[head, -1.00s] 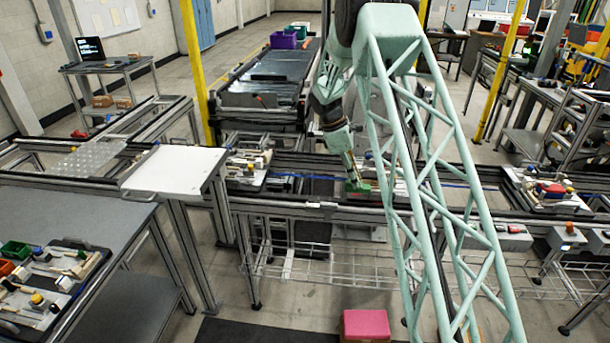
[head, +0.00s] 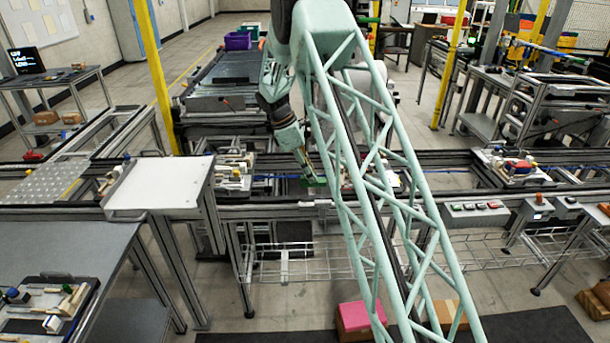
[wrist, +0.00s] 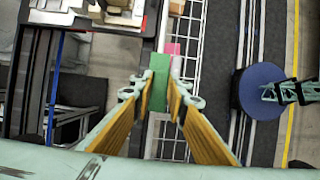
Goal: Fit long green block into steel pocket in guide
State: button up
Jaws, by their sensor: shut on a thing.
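The long green block (wrist: 159,82) is between the two fingers of my gripper (wrist: 159,95) in the wrist view, and the fingers are shut on it. Its far end sticks out past the fingertips. In the head view my gripper (head: 307,174) points down over the conveyor, with the green block (head: 316,182) at its tip. I cannot tell whether the block touches anything below. A pallet with several pieces (wrist: 122,12) shows at the top left of the wrist view. I cannot make out the guide or its steel pocket; my lattice arm hides part of the conveyor.
A loaded pallet (head: 234,174) stands on the conveyor left of my gripper, another (head: 513,168) far right. A white raised panel (head: 161,184) stands at the front left. A wire rack (head: 290,266) hangs below the conveyor. A pink-topped box (head: 354,316) is on the floor.

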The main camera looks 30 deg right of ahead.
jog(key=shift+f, duration=0.15)
dwell(0.3)
jog(key=shift+f+b, duration=1.65)
jog(key=shift+f, duration=1.95)
jog(key=shift+f+b, duration=0.4)
jog(key=shift+f, duration=0.8)
jog(key=o, duration=1)
jog(key=shift+c, duration=0.2)
jog(key=shift+r, duration=0.1)
jog(key=shift+w+a+r, duration=0.1)
jog(key=shift+a+r, duration=0.1)
jog(key=shift+r, duration=0.5)
jog(key=v, duration=1)
jog(key=shift+a, duration=0.15)
